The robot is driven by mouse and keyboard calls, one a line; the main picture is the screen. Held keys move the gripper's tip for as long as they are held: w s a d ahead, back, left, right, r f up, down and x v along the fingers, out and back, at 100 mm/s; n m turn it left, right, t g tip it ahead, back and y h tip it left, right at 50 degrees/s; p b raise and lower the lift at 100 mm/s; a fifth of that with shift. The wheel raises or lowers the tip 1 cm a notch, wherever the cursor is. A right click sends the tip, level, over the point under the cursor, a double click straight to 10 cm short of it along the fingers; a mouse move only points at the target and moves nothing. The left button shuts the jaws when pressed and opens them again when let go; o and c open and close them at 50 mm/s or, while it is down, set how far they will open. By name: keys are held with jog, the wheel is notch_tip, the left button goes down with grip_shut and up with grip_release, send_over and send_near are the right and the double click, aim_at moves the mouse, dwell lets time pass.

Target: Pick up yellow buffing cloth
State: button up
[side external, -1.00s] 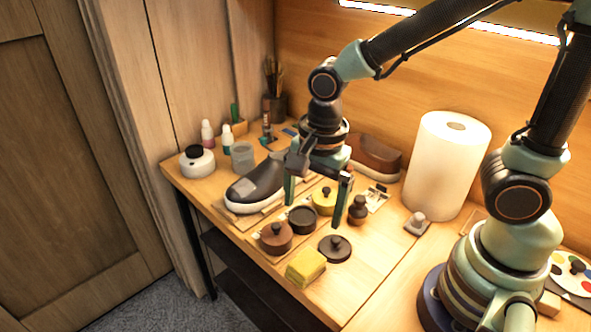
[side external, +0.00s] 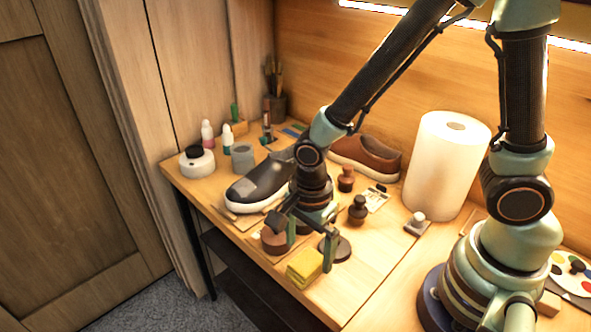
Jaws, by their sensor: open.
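The yellow buffing cloth (side external: 305,267) is a small folded stack lying near the front edge of the table. My gripper (side external: 309,252) points down just behind the cloth, with its two green fingers apart and nothing seen between them. The left finger is by the brown round tin and the right finger is in front of the dark round lid. Whether the fingertips touch the table cannot be told.
A brown round tin (side external: 273,241) and a dark lid (side external: 342,249) flank my gripper closely. A dark sneaker (side external: 258,186) and a brown sneaker (side external: 366,157) stand behind. A paper roll (side external: 447,168) stands at the right. The table is clear right of the cloth.

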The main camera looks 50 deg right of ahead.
aim_at(306, 262)
jog(key=shift+w+f, duration=0.15)
jog(key=shift+f, duration=2.3)
jog(key=c, duration=1.4)
